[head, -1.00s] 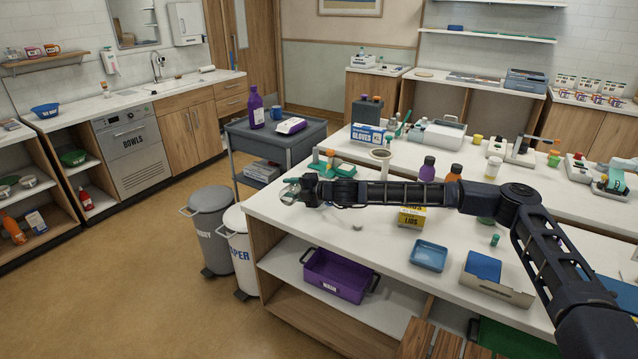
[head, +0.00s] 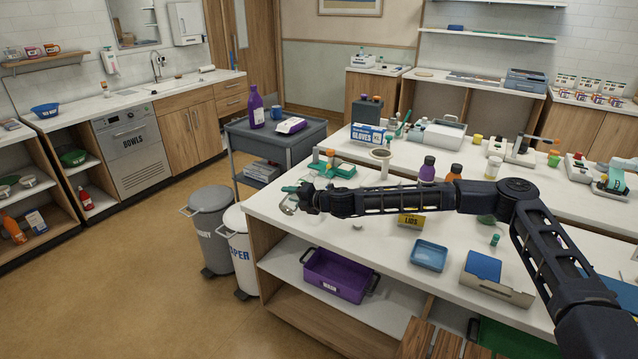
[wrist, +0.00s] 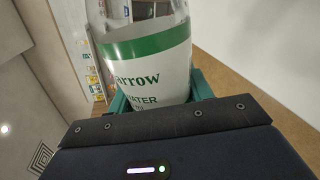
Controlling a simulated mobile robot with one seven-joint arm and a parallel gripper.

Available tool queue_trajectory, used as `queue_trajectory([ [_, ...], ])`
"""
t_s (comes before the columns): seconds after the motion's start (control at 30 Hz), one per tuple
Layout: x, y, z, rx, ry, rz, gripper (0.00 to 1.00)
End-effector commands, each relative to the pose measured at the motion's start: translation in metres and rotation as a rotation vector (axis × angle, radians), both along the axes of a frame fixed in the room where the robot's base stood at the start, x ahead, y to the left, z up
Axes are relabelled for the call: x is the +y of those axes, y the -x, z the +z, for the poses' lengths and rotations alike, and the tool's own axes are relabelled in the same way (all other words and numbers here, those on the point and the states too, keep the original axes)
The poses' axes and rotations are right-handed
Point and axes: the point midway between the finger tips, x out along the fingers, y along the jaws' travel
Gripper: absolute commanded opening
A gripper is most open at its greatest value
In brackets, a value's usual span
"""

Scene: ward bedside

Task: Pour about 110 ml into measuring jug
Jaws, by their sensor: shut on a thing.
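My gripper (head: 296,194) is at the left end of my outstretched arm, above the front-left corner of the white-topped counter (head: 275,222). In the wrist view, its teal fingers are shut on a clear water bottle (wrist: 150,50) with a white and green label reading "arrow" and "WATER". The bottle's far end runs out of that view. In the head view, a small clear part (head: 288,208) shows just below the fingers; it is too small to tell whether it is the bottle or the jug. I cannot make out the measuring jug or any liquid.
A teal holder with an orange-capped item (head: 331,160) stands just behind my gripper. A yellow LIDS box (head: 411,219) and a blue tray (head: 429,255) are to the right. Grey and white bins (head: 211,230) stand left of the counter. The counter's front-left edge is close below.

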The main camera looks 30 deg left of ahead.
Motion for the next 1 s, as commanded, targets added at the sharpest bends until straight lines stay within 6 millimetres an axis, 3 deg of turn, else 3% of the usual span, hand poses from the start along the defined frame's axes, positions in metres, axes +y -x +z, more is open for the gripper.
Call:
queue_trajectory([
  [1.0,-0.0001,0.0023,-0.0057,-0.040,-0.002,-0.001,0.20],
])
